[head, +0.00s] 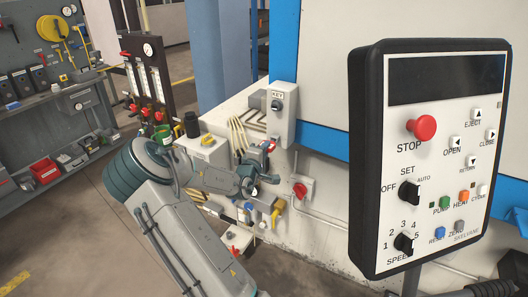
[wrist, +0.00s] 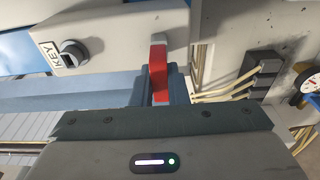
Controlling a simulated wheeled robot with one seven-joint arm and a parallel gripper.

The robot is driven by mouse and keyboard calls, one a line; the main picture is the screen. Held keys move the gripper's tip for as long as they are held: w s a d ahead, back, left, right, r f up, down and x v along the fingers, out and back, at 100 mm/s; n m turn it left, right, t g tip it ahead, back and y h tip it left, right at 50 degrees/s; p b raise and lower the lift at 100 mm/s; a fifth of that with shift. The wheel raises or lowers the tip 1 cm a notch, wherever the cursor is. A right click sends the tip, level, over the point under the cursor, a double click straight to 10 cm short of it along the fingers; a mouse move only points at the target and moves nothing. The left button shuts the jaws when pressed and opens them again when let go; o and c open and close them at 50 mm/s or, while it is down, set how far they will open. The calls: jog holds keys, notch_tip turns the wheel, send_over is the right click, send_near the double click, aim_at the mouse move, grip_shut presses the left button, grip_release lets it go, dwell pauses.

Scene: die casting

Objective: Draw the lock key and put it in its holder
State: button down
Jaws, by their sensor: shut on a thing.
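The grey key box (head: 281,112), marked KEY and with a dark round knob, is on the wall at the blue frame. It also shows at the upper left of the wrist view (wrist: 105,25). A red flat piece, apparently the lock key (wrist: 158,72), stands out from my gripper (wrist: 160,100) beside the box. In the head view this red key (head: 268,146) shows just below the box. My gripper (head: 262,178) is shut on it; the fingertips are largely hidden. I cannot tell whether the key's far end touches the box. I cannot tell which fitting is the holder.
A red rotary switch (head: 303,189) is on the wall right of my gripper. A yellow handle (head: 277,212) hangs below. Pale cables (head: 238,132) run at the left. The large control panel (head: 440,150) stands close on the right.

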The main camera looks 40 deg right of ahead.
jog(key=shift+b+x, duration=0.3)
jog(key=shift+x, duration=0.55)
jog(key=c, duration=1.3)
grip_release()
jog(key=shift+s+d, duration=0.1)
jog(key=shift+c, duration=0.2)
jog(key=b+v, duration=0.1)
jog(key=v, duration=1.3)
jog(key=shift+b, duration=0.3)
